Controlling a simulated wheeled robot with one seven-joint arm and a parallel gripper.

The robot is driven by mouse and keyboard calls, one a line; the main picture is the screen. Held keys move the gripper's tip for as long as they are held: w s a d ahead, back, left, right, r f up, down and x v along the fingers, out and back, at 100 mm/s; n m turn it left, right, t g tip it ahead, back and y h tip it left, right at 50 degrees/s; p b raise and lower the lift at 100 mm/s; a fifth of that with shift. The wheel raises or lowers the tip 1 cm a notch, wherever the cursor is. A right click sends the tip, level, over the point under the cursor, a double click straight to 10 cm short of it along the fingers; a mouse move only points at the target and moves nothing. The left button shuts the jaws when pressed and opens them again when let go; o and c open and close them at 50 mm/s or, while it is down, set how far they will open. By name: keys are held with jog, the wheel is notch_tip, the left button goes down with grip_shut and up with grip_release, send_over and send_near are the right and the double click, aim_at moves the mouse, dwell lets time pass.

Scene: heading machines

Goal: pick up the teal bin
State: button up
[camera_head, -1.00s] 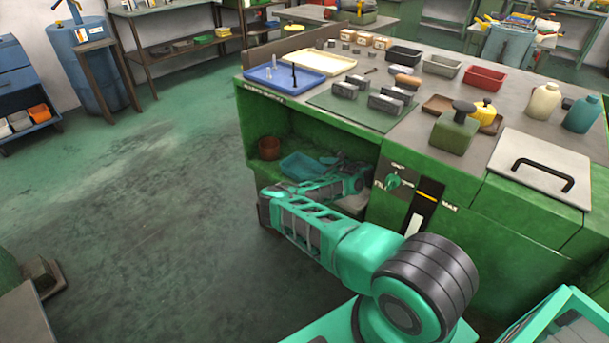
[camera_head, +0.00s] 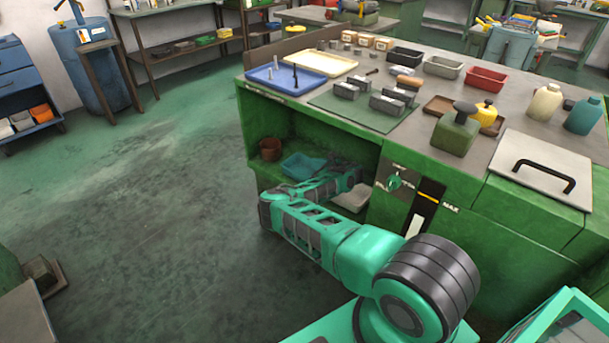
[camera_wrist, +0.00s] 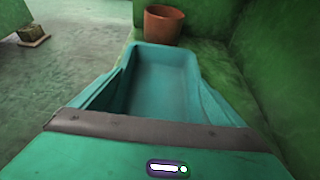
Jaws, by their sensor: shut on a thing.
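The teal bin (camera_head: 300,166) is on the open lower shelf of the green machine, by the left end of the opening. In the wrist view the bin (camera_wrist: 160,48) lies straight ahead and looks empty. My gripper (camera_wrist: 160,78) is shut on the bin, with a teal finger along its left and right sides. In the head view my arm reaches into the opening and partly hides the bin. I cannot tell whether the bin is clear of the shelf.
A brown pot (camera_head: 270,149) stands just behind the bin. A pale tray (camera_head: 354,198) lies to the right in the opening. Green walls enclose the shelf at the right and back. The machine top (camera_head: 437,105) overhangs it. Floor (camera_head: 150,220) to the left is clear.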

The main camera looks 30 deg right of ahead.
jog(key=shift+s+a+f, duration=0.1)
jog(key=shift+s+f, duration=0.05)
jog(key=shift+f, duration=0.15)
jog(key=shift+r, duration=0.55)
notch_tip(320, 180, up, 3)
jog(key=shift+r, duration=0.15)
jog(key=s+a+r, duration=0.3)
jog(key=a+r, duration=0.4)
jog(key=a, duration=0.4)
jog(key=s+a+r+m+h, duration=0.4)
jog(key=s+a+r, duration=0.8)
jog(key=s+r, duration=0.2)
jog(key=shift+s+a+r+t+h, duration=0.3)
jog(key=shift+s+r+t, duration=0.1)
jog(key=shift+s, duration=0.4)
jog(key=w+d+f+n+g+y, duration=0.1)
jog(key=w+d+f+n+y, duration=0.3)
jog(key=w+d+f, duration=0.8)
jog(key=w+f, duration=0.3)
jog(key=w, duration=0.1)
jog(key=shift+d+y, duration=0.25)
jog(key=shift+y, duration=0.05)
